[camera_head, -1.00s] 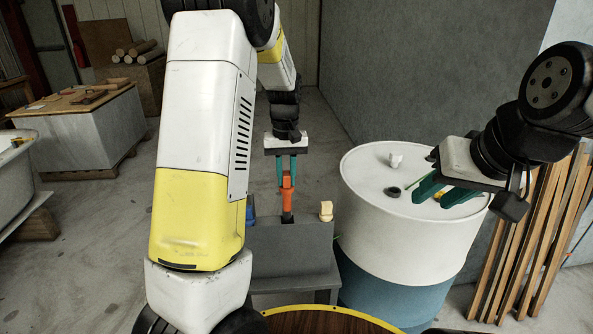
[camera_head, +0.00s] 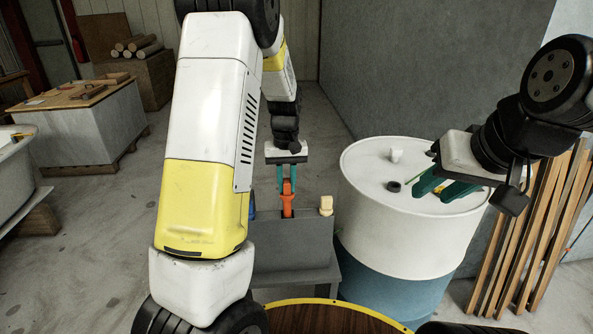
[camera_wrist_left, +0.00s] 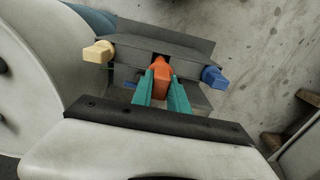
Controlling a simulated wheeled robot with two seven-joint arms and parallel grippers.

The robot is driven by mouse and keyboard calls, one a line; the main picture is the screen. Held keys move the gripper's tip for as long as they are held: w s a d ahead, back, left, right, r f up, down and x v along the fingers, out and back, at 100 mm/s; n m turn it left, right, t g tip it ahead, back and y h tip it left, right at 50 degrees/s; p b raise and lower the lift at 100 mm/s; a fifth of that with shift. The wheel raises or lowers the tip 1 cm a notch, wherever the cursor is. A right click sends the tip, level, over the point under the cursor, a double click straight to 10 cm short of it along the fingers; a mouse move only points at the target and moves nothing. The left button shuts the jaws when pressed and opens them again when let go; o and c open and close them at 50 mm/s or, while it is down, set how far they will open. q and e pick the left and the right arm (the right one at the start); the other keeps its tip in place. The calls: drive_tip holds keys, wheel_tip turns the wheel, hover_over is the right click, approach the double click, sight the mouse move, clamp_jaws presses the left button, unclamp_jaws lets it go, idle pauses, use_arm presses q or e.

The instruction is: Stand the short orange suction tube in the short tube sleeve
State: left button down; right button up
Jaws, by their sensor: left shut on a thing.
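My left gripper (camera_head: 287,190) is shut on the short orange suction tube (camera_head: 287,203), which is upright at the grey tube stand (camera_head: 300,248). In the left wrist view the orange tube (camera_wrist_left: 160,72) sits between the green fingers, in line with a dark slot at the middle of the stand (camera_wrist_left: 185,45). The lower end of the tube is hidden by the stand, and I cannot tell how deep it sits. My right gripper (camera_head: 430,188) is above the drum's lid, its green fingers apart with nothing seen between them.
A cream-topped piece (camera_head: 326,205) and a blue piece (camera_wrist_left: 213,76) stand in the same stand, either side of the orange tube. The white drum (camera_head: 390,230) is right of the stand and carries a dark ring (camera_head: 393,187) and a small white piece (camera_head: 396,156). Wooden slats (camera_head: 530,240) lean at right.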

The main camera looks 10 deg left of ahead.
sight(287, 202)
use_arm(q)
drive_tip(key=shift+f, duration=3.45)
drive_tip(key=c, duration=1.2)
unclamp_jaws()
wheel_tip(287, 202, up, 7)
drive_tip(key=shift+f, duration=0.2)
drive_tip(key=shift+r, duration=0.65)
